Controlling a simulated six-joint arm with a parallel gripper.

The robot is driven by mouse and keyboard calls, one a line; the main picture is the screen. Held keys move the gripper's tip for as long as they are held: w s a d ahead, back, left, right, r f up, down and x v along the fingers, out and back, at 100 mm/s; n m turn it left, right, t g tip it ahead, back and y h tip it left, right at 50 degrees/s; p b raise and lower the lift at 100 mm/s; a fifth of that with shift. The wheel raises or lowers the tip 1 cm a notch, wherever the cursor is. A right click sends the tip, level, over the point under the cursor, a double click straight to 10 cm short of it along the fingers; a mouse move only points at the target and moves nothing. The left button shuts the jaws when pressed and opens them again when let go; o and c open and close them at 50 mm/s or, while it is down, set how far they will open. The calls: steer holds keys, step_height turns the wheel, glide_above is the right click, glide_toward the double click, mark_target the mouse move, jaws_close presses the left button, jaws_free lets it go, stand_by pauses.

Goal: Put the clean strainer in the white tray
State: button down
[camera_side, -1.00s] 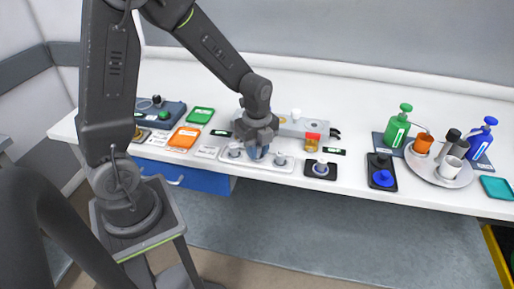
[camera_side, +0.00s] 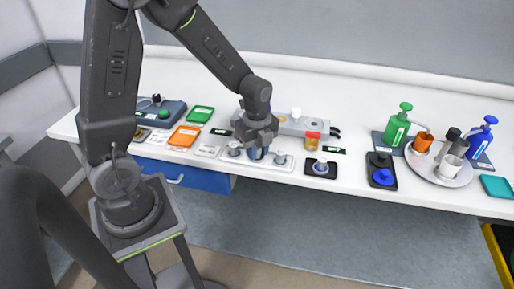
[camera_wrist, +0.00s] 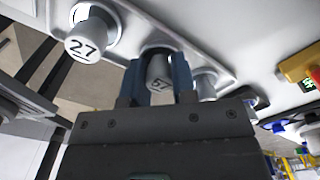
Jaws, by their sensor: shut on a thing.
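The white tray (camera_side: 292,167) lies near the front edge of the bench, and its rim shows in the wrist view (camera_wrist: 138,22). My gripper (camera_side: 257,154) points down at the tray's middle. In the wrist view its blue fingers (camera_wrist: 155,82) are shut on a small grey strainer-like piece (camera_wrist: 159,68) with a dark number on it. The held piece is at a middle place of the tray; I cannot tell whether it rests fully on it. A similar piece marked 27 (camera_wrist: 88,38) stands on one side and another grey piece (camera_wrist: 205,84) on the other.
A black tray (camera_side: 331,174) with a grey-white piece stands just right. A red and yellow block (camera_side: 312,141) is behind it. Orange (camera_side: 184,136) and green (camera_side: 199,114) trays lie left. Pump bottles (camera_side: 398,125) and a round plate (camera_side: 463,180) with cups stand far right.

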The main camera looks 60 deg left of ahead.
stand_by(0.3)
steer(key=c, duration=0.8)
jaws_free()
steer(key=shift+c, duration=0.2)
steer(key=shift+o, duration=0.3)
steer(key=shift+o, duration=1.3)
steer(key=shift+r, duration=0.1)
steer(key=shift+r, duration=3.65)
